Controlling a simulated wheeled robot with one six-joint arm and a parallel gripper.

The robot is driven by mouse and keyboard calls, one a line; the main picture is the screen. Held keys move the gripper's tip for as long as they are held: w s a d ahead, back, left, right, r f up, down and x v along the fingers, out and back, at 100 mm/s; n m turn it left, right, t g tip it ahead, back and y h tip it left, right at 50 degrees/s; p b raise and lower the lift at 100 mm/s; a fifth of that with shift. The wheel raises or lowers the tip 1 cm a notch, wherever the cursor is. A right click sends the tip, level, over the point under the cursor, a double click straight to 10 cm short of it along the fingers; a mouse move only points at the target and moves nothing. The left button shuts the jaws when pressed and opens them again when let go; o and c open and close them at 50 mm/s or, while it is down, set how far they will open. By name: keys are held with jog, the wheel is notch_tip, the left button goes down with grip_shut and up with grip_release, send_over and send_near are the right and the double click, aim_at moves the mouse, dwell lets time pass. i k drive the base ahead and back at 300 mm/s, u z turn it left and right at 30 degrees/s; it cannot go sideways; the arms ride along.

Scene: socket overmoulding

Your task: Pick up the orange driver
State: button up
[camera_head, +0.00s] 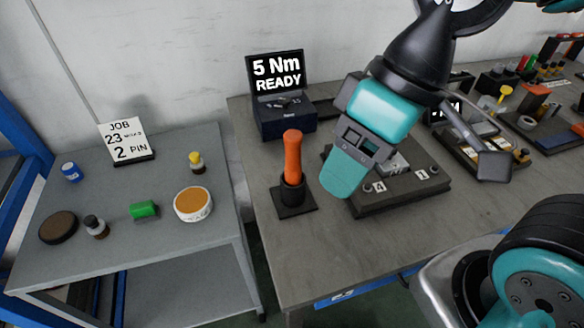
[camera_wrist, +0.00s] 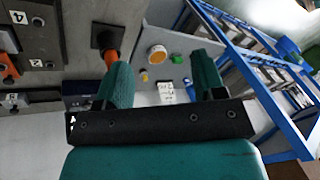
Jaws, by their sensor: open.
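In the wrist view the driver (camera_wrist: 109,58) is partly hidden behind my left-hand finger. My gripper (camera_wrist: 165,78) is open, with its two teal fingers well apart and nothing between them. In the head view my gripper (camera_head: 345,180) hangs to the right of the driver, above the numbered fixture block, apart from the driver. Its finger opening is not clear in that view.
A torque display (camera_head: 277,72) reading "5 Nm READY" sits on a dark box behind the driver. A dark fixture block (camera_head: 400,197) lies right of it. The grey side table (camera_head: 120,240) holds a job sign (camera_head: 127,142), a round orange-topped tin (camera_head: 193,204) and small bottles.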

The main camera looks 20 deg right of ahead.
aim_at(293, 137)
jog(key=u, duration=0.05)
jog(key=k, duration=0.5)
jog(key=u, duration=2.1)
jog(key=i, duration=1.65)
jog(key=z, duration=2.8)
